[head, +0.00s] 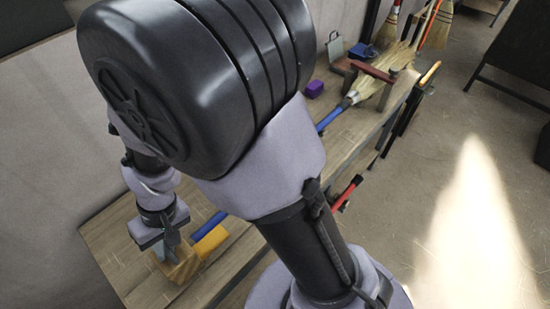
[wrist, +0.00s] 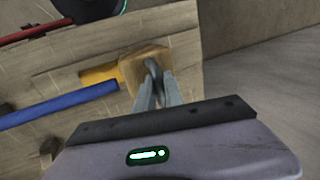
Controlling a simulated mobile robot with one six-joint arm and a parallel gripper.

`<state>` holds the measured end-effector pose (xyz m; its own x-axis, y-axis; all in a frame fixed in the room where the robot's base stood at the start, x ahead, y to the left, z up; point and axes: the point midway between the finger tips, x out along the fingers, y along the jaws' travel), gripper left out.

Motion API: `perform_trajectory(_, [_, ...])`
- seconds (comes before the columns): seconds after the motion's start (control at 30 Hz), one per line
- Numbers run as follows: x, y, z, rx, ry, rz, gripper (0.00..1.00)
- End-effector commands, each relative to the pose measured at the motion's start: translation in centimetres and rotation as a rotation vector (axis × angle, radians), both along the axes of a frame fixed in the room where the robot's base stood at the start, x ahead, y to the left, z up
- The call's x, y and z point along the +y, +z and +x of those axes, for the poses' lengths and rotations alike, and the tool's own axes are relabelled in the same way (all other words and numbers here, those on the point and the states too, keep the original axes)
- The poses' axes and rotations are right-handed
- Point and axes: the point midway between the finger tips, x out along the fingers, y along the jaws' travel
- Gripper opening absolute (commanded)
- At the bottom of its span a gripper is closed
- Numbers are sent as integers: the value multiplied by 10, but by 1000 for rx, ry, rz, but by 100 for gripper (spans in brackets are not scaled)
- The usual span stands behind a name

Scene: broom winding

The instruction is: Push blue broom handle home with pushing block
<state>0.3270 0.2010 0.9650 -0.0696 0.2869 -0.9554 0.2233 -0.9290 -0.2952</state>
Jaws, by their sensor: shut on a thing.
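The blue broom handle (wrist: 60,104) runs along the workbench, and its end lies close beside the pushing block. I cannot tell whether they touch. In the head view the handle (head: 210,224) is partly hidden by my arm. The pushing block (wrist: 133,75) is pale wood with a grey loop on top. It also shows in the head view (head: 182,270), low on the bench. My gripper (wrist: 157,80) is shut on the block's loop. In the head view my gripper (head: 168,243) is above the block. An orange piece (wrist: 100,72) sits against the block, beside the handle.
The broom's straw head (head: 370,86) lies at the bench's far end. A purple block (head: 314,89) and a blue container (head: 362,51) stand there too. A red handle (head: 348,191) shows by the bench's side. The wooden bench (head: 118,248) is bare at its near left.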

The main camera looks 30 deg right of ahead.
Motion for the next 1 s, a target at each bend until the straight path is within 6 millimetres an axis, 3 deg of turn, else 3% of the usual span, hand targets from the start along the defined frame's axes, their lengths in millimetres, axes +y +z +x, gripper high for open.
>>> perform_trajectory(0.27, [0,2,3,-7,-1,3,0])
perform_trajectory(1.0, [-21,2,9,-10,-3,2,0])
